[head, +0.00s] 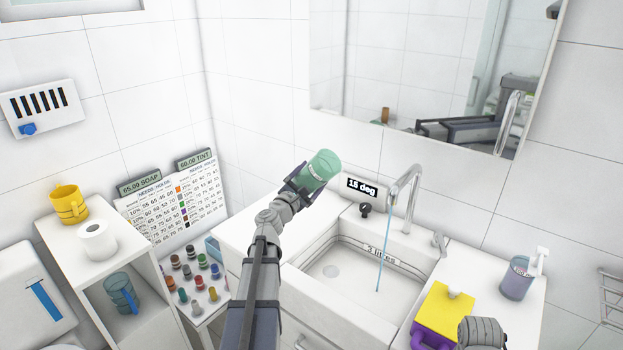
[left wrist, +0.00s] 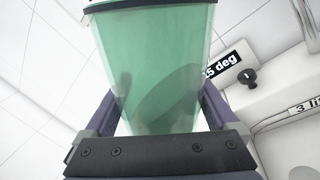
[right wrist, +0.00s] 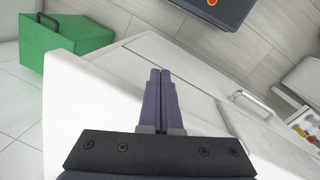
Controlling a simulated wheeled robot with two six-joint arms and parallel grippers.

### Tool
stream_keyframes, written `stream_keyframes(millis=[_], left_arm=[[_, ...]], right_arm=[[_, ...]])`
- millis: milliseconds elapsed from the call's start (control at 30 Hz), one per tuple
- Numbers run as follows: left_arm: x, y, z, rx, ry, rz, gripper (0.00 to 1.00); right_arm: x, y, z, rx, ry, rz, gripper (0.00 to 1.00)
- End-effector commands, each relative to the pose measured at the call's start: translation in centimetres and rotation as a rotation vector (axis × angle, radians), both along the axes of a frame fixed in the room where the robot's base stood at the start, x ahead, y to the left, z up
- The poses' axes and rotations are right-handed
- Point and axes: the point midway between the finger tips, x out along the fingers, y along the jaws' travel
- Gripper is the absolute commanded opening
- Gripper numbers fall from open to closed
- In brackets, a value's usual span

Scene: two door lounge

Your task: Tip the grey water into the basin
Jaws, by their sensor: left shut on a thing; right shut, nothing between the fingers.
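A translucent green cup (head: 324,166) is held by my left gripper (head: 305,180), above the counter at the basin's back left. It leans to the right in the head view. The left wrist view shows the cup (left wrist: 160,60) between both fingers, with a darker grey patch inside; I cannot tell whether that is water or shadow. The white basin (head: 352,302) lies below and to the right, with a drain in its floor and a "3 litres" line. A thin blue stream (head: 383,250) falls into it from the tap (head: 405,185). My right gripper (right wrist: 160,75) is shut and empty.
A small "deg" display (head: 361,189) is behind the basin. A shelf (head: 75,250) and a rack of small pots (head: 195,280) are left. A green box (right wrist: 70,45) stands on the floor.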

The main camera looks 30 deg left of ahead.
Motion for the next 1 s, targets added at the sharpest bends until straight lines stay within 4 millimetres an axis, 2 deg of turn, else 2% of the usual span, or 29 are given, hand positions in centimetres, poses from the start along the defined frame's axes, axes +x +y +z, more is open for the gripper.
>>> stream_keyframes(millis=[300, 1000], left_arm=[[0.02, 0.28, 1.09, 0.085, -0.004, 0.001, 0.09], [0.01, 0.35, 1.33, 0.112, -0.005, 0.000, 0.09]], right_arm=[[0.00, 0.00, 0.86, 0.000, 0.000, 0.000, 0.00], [0.00, 0.00, 1.04, 0.000, 0.000, 0.000, 0.00]])
